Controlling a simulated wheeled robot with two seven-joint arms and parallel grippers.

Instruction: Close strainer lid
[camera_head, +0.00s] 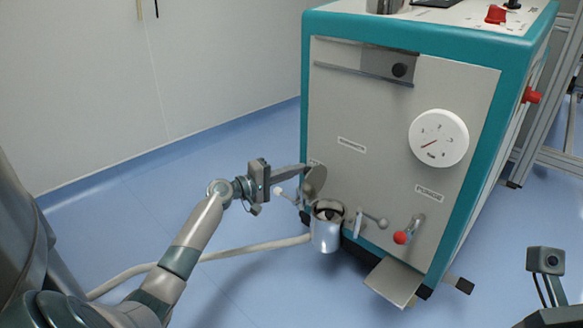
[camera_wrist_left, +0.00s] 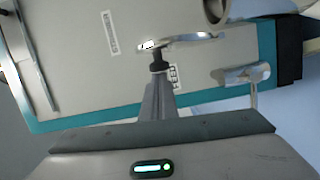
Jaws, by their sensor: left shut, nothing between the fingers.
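The strainer (camera_head: 327,232) is a shiny metal cup low on the front of the machine, with its round mouth open. Its lid (camera_head: 315,183) is a thin round metal disc standing up on edge behind the cup's mouth. In the left wrist view the lid (camera_wrist_left: 190,38) shows nearly edge-on, and part of the strainer's rim (camera_wrist_left: 217,10) shows at the top. My left gripper (camera_head: 303,168) is shut and empty, its fingertips beside the lid. In the wrist view the fingertips (camera_wrist_left: 158,64) lie close to the lid; I cannot tell whether they touch it.
The teal and grey machine (camera_head: 350,100) carries a white dial (camera_head: 439,138) and a red-tipped valve handle (camera_head: 402,237). A pale hose (camera_head: 255,246) runs left from the strainer area. A metal plate (camera_head: 393,282) juts out below. Blue floor (camera_head: 130,215) lies open to the left.

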